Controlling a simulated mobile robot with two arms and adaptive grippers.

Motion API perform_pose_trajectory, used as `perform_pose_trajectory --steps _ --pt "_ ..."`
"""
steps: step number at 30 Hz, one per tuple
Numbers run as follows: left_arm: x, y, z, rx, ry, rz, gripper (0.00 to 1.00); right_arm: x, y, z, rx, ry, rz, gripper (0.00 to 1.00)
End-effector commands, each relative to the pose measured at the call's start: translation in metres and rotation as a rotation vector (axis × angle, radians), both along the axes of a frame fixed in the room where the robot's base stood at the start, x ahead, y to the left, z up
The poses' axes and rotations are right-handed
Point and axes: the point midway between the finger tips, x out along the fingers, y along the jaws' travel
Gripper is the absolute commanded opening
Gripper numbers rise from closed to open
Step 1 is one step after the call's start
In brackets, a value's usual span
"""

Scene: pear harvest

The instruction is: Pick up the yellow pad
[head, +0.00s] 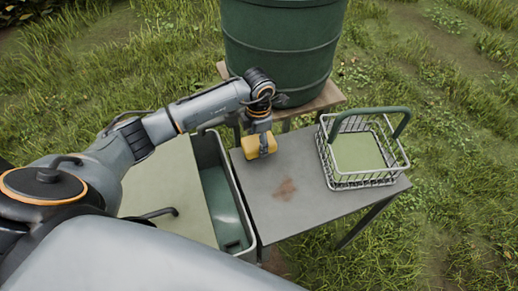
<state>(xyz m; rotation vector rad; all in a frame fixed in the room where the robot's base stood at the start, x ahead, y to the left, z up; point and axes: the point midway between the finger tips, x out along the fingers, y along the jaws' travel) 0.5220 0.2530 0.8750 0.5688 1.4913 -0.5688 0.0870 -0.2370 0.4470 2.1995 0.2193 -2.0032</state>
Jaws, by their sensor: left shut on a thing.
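The yellow pad (251,149) is a small yellow block at the upper left part of the grey table (316,212). My left gripper (262,144) points down from above and is shut on the pad, with its fingers over the pad's right part. I cannot tell whether the pad touches the table top or hangs a little above it. My right gripper is not in view.
A wire basket (328,165) with a green handle stands at the table's right end. A green barrel (282,45) stands on a wooden stand behind. A sink basin (222,200) lies left of the table. A brown stain (286,189) marks the table; its front is clear.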

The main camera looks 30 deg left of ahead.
Motion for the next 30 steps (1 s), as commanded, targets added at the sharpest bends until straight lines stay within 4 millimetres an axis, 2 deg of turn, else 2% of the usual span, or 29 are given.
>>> perform_pose_trajectory --steps 8,12,18,24,30 --pt "-0.052 0.012 0.056 0.006 -0.003 -0.004 0.29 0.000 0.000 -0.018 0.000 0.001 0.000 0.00" --pt "-0.084 0.019 0.067 0.005 0.001 -0.002 0.29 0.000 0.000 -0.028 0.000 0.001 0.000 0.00" --pt "-0.118 0.025 0.083 0.005 0.002 -0.002 0.29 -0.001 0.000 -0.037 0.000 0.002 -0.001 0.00" --pt "-0.134 0.027 0.092 0.001 0.003 -0.001 0.29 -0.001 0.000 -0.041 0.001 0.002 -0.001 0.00" --pt "-0.137 0.028 0.094 0.002 0.004 0.000 0.29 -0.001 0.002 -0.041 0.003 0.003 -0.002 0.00"
